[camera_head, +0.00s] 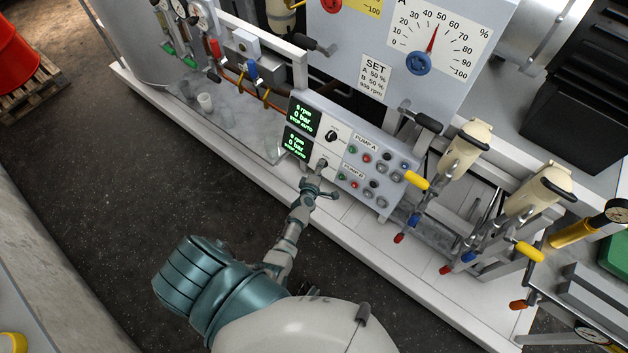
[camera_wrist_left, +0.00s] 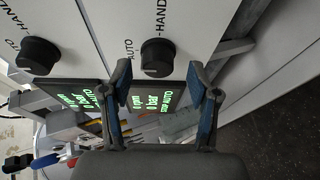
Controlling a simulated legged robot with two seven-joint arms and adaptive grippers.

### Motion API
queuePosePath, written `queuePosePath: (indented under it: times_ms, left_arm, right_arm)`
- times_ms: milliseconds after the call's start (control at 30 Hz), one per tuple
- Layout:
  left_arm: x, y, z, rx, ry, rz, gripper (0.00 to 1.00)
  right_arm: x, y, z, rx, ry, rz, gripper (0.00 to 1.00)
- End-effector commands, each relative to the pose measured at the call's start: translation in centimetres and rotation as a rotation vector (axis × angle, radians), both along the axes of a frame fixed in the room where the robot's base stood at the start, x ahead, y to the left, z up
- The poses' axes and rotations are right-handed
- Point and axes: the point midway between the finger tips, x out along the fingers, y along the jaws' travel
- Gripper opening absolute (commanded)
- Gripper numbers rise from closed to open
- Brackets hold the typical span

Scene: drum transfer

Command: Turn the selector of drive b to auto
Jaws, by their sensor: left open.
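The control panel (camera_head: 352,155) has an upper row marked PUMP A and a lower row marked PUMP B. The lower selector, a black round knob (camera_wrist_left: 157,57), sits on a white plate with AUTO and HAND printed beside it. In the head view it is mostly hidden by my left gripper (camera_head: 319,184). In the wrist view my left gripper (camera_wrist_left: 160,72) is open, its blue-padded fingertips either side of the knob's lower part; contact cannot be told. The upper selector (camera_head: 331,136) also shows in the wrist view (camera_wrist_left: 38,56). The lower knob's pointer is unclear. My right gripper is out of view.
Two displays, upper (camera_head: 303,115) and lower (camera_head: 298,143), stand left of the selectors and show green text. Buttons (camera_head: 376,167) fill the panel's right side. Pipes and valves with a yellow handle (camera_head: 416,180) stand further right. The dark floor (camera_head: 110,190) at left is clear.

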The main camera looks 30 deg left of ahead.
Motion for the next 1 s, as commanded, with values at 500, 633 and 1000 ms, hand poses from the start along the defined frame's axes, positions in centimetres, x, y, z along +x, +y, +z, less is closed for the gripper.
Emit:
queuePosePath:
  times_ms: [500, 633, 1000]
  left_arm:
    - [-8.5, -2.3, 3.0, 0.003, 0.006, 0.002, 0.61]
    - [-9.0, -2.5, 3.2, 0.003, 0.007, 0.002, 0.61]
    - [-9.0, -2.5, 3.2, 0.002, 0.006, 0.001, 0.61]
  right_arm:
    - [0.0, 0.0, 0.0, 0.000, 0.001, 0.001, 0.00]
    - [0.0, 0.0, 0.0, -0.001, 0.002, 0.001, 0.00]
    - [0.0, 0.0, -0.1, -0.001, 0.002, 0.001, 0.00]
